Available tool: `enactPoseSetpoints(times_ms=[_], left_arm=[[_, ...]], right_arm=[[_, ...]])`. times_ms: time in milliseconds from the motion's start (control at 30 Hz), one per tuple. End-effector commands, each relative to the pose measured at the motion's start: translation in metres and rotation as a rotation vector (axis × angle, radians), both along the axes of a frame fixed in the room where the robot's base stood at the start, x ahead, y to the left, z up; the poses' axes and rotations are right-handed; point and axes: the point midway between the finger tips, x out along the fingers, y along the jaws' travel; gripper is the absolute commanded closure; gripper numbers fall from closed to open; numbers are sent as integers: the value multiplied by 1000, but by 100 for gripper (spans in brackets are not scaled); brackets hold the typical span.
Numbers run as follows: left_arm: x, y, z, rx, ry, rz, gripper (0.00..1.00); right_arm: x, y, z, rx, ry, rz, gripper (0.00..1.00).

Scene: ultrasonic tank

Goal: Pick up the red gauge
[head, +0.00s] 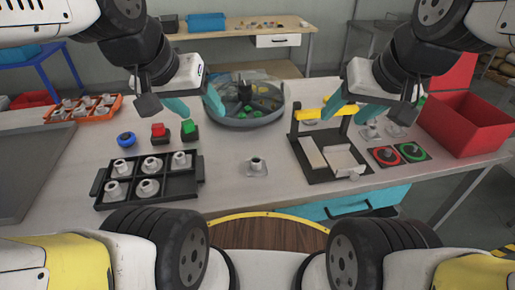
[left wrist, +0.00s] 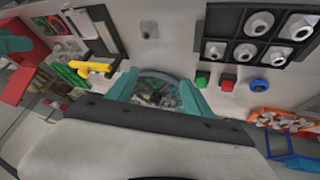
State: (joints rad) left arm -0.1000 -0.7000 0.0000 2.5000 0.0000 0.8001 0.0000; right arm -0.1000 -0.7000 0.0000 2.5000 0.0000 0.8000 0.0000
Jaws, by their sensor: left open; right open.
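The red gauge (head: 384,156) is a red ring with a dark centre on a black square plate, lying on the worktable at the right in the head view. The green gauge (head: 411,151) lies just right of it. My left gripper (head: 196,108) is open and empty above the table's left middle, far from the gauges. Its teal fingers also show in the left wrist view (left wrist: 160,92), above a round tank (left wrist: 156,91). My right gripper (head: 367,113) is open above the table, behind and a little left of the red gauge; nothing shows held in it.
A black stand with a yellow bar (head: 328,113) is left of the gauges. A red bin (head: 465,122) is at the right. A black tray of metal parts (head: 147,190), a single part (head: 257,166) and red, green and blue buttons (head: 126,139) are at the left and middle.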

Motion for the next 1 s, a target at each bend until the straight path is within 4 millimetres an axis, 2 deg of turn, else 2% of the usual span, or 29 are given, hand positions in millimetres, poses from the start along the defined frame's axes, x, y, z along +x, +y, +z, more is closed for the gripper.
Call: enactPoseSetpoints(times_ms=[433, 567, 667, 800, 1000], left_arm=[[0, 0, 0, 0, 1, 1, 40], [10, 6, 2, 17, 22, 17, 40], [29, 18, 4, 49, 66, 44, 40], [68, 43, 3, 99, 154, 93, 40], [123, 88, -14, 146, 282, 156, 40]], right_arm=[[0, 0, 0, 0, 0, 0, 45], [0, 0, 0, 0, 0, 0, 45], [0, 0, 0, 0, 0, 0, 45], [0, 0, 0, 0, 0, 0, 45], [0, 0, 0, 0, 0, 0, 45]])
